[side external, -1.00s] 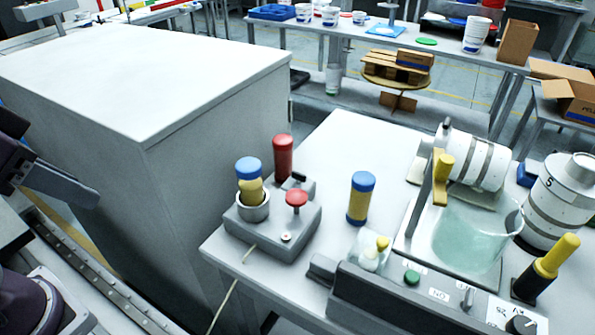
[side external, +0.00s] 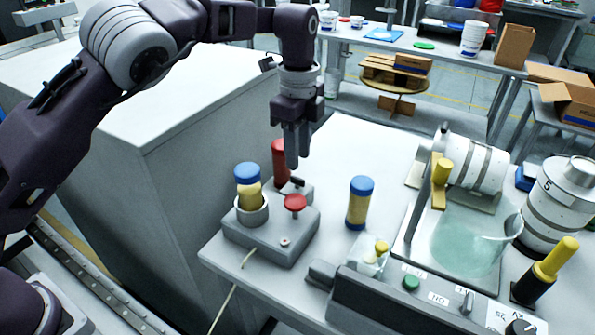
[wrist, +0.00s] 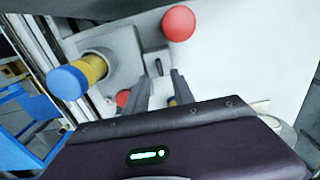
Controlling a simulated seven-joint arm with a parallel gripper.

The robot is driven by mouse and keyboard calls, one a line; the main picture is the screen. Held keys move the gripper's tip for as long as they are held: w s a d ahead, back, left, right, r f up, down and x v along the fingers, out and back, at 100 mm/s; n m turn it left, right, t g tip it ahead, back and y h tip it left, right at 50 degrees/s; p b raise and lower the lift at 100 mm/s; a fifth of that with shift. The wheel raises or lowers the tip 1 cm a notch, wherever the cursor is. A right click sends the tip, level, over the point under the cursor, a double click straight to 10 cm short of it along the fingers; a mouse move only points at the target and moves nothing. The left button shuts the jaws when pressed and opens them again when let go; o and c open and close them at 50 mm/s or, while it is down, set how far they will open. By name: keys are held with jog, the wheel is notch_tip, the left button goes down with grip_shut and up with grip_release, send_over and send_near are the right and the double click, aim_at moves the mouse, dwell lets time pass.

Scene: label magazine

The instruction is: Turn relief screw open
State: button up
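A grey block (side external: 262,240) stands on the white table. My gripper (side external: 293,163) points down above the back of the block, in front of the red cylinder. In the wrist view its two fingers (wrist: 160,90) stand apart with nothing clearly held. The red cylinder top (wrist: 178,23) shows beyond them, and the red knob (wrist: 122,97) shows beside the left finger.
A blue-capped yellow cylinder (side external: 248,190) stands in a ring on the block's left. A similar cylinder (side external: 359,202) stands on the table to the right. A glass vessel (side external: 470,235) and a black control box (side external: 400,300) are farther right. A cable runs off the block's front.

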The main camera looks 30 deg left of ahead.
aim_at(298, 178)
notch_tip(298, 178, down, 6)
jog(key=shift+r, duration=0.2)
grip_shut()
